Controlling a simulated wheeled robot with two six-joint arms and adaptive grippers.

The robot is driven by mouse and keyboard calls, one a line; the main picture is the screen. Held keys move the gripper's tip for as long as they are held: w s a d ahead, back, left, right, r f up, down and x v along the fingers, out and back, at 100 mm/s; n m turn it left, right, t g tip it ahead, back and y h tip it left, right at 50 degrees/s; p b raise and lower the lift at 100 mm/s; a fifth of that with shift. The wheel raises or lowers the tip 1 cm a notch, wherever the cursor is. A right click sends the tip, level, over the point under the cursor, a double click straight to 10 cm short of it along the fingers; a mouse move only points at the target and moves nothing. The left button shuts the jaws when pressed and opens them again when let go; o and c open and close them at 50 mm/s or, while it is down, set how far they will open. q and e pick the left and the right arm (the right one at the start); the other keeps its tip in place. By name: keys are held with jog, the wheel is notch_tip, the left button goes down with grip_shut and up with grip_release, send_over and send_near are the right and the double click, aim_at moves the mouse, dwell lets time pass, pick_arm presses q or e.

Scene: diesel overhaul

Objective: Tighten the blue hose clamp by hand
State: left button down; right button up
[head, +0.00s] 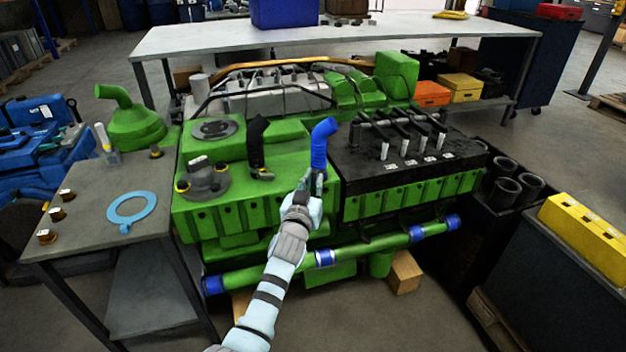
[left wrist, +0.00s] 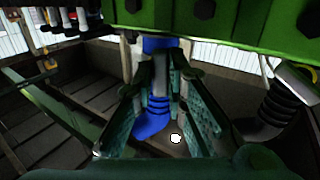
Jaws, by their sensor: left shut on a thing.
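The blue hose (head: 322,142) stands up from the green engine (head: 240,205), with its bent top end towards the upper right. My left gripper (head: 314,182) is at the foot of this hose, its arm reaching in from the front. In the left wrist view the engine is at the top, and the blue hose (left wrist: 157,112) shows between and behind the two fingers (left wrist: 163,85). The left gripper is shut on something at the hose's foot. The fingers largely hide the blue hose clamp, and I cannot make out its screw. My right gripper is not in view.
A black hose (head: 256,142) with its own clamp stands left of the blue hose. The black valve block (head: 400,150) lies close on the right. A green pipe with blue bands (head: 365,245) runs along the engine's front. A side table (head: 90,225) holds a light-blue ring (head: 131,208).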

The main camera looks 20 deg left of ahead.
pick_arm(q)
jog(key=m, duration=0.2)
jog(key=shift+f+m, duration=0.15)
jog(key=shift+m, duration=0.25)
jog(key=m+p, duration=0.1)
jog(key=m, duration=0.3)
jog(key=shift+m, duration=0.3)
jog(key=m, duration=0.3)
jog(key=shift+a+m+p, duration=0.1)
jog(key=shift+m+p, duration=0.2)
jog(key=shift+p, duration=0.1)
jog(key=m, duration=0.3)
jog(key=shift+m, duration=0.3)
jog(key=m, duration=0.3)
jog(key=shift+m+p, duration=0.3)
jog(key=shift+p, duration=0.1)
jog(key=m, duration=0.3)
jog(key=shift+m, duration=0.3)
jog(key=m, duration=0.5)
jog(key=shift+p, duration=0.4)
jog(key=shift+m, duration=0.7)
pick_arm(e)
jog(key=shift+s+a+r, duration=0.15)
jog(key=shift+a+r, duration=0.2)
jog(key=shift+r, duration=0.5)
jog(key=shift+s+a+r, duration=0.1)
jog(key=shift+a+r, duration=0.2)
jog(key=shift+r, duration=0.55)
